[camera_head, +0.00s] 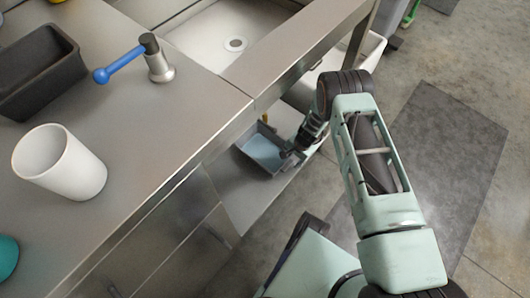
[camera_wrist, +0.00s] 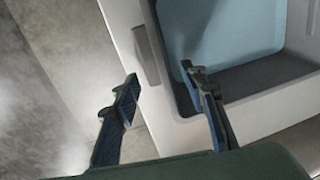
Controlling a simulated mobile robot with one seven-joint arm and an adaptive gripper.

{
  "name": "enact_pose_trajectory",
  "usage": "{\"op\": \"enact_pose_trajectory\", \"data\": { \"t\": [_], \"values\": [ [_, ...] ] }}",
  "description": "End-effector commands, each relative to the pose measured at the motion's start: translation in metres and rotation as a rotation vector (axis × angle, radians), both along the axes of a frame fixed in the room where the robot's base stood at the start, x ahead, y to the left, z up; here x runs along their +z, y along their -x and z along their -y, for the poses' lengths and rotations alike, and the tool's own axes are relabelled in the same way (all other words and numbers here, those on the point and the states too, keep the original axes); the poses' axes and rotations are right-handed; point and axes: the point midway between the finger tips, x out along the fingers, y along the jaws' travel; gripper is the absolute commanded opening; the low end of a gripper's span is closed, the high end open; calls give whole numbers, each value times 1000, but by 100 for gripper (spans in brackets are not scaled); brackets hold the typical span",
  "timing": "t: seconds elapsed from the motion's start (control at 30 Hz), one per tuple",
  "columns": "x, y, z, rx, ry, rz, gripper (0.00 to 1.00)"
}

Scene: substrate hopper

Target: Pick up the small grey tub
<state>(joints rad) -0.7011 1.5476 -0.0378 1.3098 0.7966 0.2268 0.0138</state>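The small grey tub (camera_head: 269,132) stands on a low shelf under the counter, with a light blue surface inside it. In the wrist view the tub (camera_wrist: 268,74) fills the upper right, showing its pale rim, dark inner wall and blue inside. My gripper (camera_head: 291,154) is at the tub's right side and hides part of it. In the wrist view my gripper (camera_wrist: 160,78) is open, with the left finger outside the tub and the right finger over its inside. The near rim lies between the fingers, and I see no contact.
The steel counter (camera_head: 205,95) overhangs the shelf's left side. On it are a white cup (camera_head: 60,165), a dark bin (camera_head: 38,72) and a tap with a blue lever (camera_head: 122,63). A sink (camera_head: 225,25) is behind. The floor at right is clear, with a dark mat (camera_head: 450,160).

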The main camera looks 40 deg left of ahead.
Motion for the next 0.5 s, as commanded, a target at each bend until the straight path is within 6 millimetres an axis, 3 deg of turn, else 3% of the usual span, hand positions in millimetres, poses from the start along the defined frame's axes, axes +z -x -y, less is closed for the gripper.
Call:
{"op": "enact_pose_trajectory", "data": {
  "t": [0.1,0.43,0.5],
  "values": [
    [1,0,0,0,0,1,38],
    [1,0,0,0,0,1,1],
    [1,0,0,0,0,1,0]
  ]
}}
